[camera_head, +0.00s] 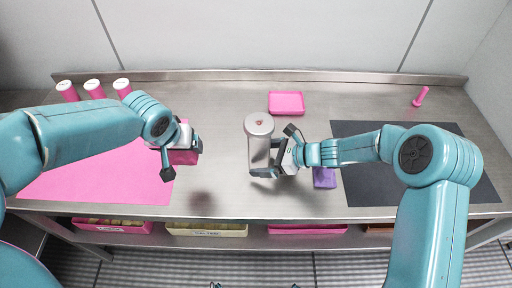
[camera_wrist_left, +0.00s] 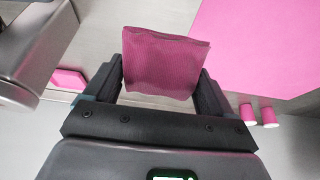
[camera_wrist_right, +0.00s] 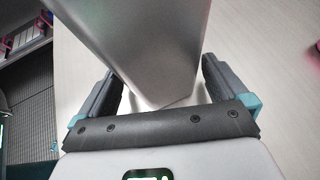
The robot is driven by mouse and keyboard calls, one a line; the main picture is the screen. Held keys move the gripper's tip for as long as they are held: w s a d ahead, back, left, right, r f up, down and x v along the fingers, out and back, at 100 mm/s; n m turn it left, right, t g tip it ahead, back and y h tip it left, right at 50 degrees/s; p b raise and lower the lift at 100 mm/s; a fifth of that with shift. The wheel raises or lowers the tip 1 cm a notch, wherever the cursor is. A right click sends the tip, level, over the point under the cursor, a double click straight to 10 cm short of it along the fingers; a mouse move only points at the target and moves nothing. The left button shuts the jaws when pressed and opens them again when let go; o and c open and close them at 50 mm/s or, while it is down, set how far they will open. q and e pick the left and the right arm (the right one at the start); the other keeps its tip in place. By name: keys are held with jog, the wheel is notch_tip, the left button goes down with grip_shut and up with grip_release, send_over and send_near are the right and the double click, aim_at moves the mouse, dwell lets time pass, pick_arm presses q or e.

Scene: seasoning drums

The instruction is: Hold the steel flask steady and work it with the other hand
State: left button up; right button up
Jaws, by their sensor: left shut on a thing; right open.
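The steel flask (camera_head: 258,150) stands upright near the middle of the counter, with a pale lid bearing a small red mark. My right gripper (camera_head: 276,153) is open at the flask's right side, its fingers on either side of the body. In the right wrist view the flask's grey body (camera_wrist_right: 150,50) rises between the spread fingers; contact is unclear. My left gripper (camera_head: 182,155) is shut on a pink cloth-like piece (camera_wrist_left: 165,62), held above the pink mat's right edge, left of the flask and apart from it. The flask's far side is hidden.
A pink mat (camera_head: 70,175) covers the left of the counter, a dark mat (camera_head: 400,190) the right. A pink tray (camera_head: 286,103) lies behind the flask. A purple piece (camera_head: 324,178) lies right of it. Several pink items stand along the back; labelled bins (camera_head: 206,230) sit below.

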jog(key=shift+w+a+f, duration=0.15)
jog(key=shift+a, duration=0.25)
jog(key=shift+c, duration=0.3)
jog(key=c, duration=1)
jog(key=shift+d, duration=0.1)
jog(key=shift+c, duration=0.2)
